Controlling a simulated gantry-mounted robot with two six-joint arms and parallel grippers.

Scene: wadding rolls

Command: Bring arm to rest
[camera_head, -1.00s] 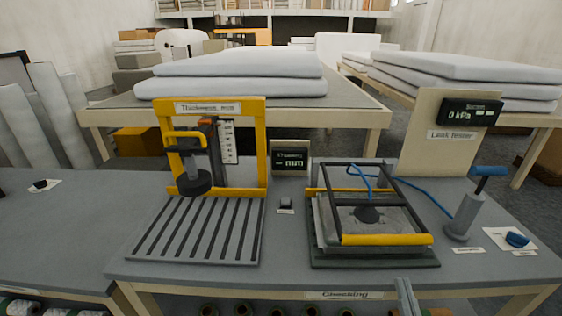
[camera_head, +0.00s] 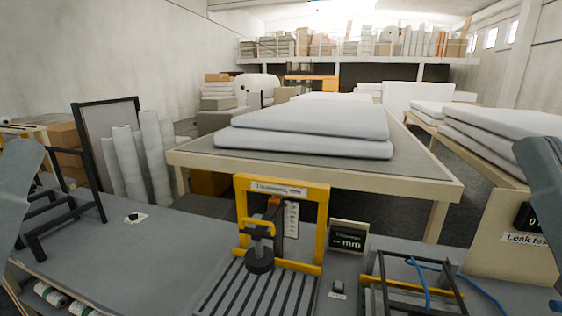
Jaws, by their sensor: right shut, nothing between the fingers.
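My right gripper (camera_head: 541,165) shows only in part, as a grey-blue shape raised at the right edge. It is shut and empty, apart from the bench; its fingertips are not clear. Part of my left arm (camera_head: 18,190) shows at the left edge, and its gripper is out of view. The yellow thickness gauge (camera_head: 324,225) stands on the grey bench (camera_head: 150,258) above a slatted plate, with its round dark foot low. The leak tester's frame (camera_head: 415,290) is at the bottom right, partly cut off.
A small display (camera_head: 347,238) stands between the two testers. A table (camera_head: 425,182) with stacked white wadding stands behind. White rolls (camera_head: 130,165) and a dark frame (camera_head: 72,205) are at left. The left bench top is mostly clear.

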